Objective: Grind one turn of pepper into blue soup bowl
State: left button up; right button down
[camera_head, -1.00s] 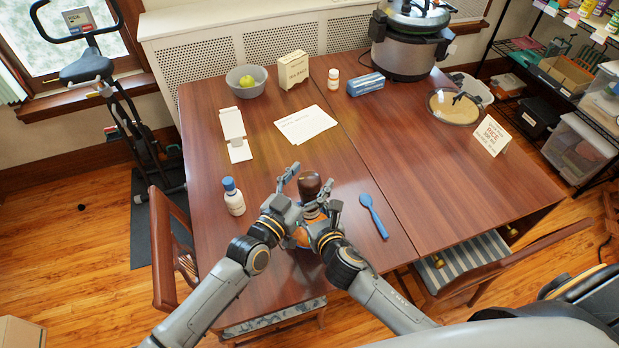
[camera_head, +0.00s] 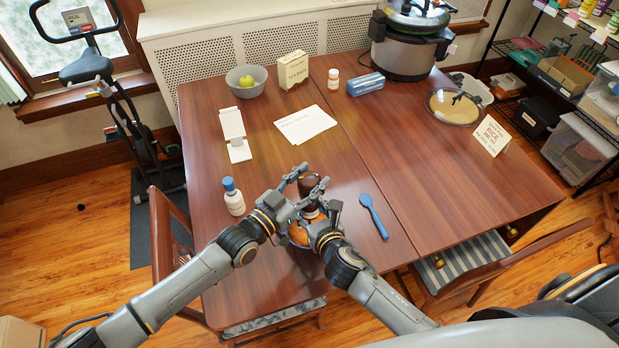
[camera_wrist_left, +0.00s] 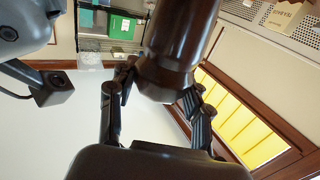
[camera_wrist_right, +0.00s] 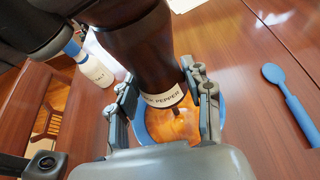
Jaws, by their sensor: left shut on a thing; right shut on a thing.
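A dark brown pepper mill (camera_wrist_right: 140,50) with a white band reading "pepper" stands above the blue soup bowl (camera_wrist_right: 142,126), which holds orange soup. In the head view the bowl (camera_head: 291,242) is mostly hidden behind my grippers. My left gripper (camera_head: 303,178) is shut on the mill's top; its wrist view shows the dark knob (camera_wrist_left: 165,75) between the fingers. My right gripper (camera_wrist_right: 165,95) is shut on the mill's lower body, near the band, just above the bowl.
A white salt bottle with a blue cap (camera_head: 233,198) stands left of the grippers. A blue spoon (camera_head: 374,216) lies to the right. White papers (camera_head: 305,124), a grey bowl with green fruit (camera_head: 246,89) and a large cooker (camera_head: 408,50) are farther back. The table's right half is mostly clear.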

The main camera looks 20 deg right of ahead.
pick_arm(q)
jog(key=o, duration=1.2)
jog(key=v, duration=1.2)
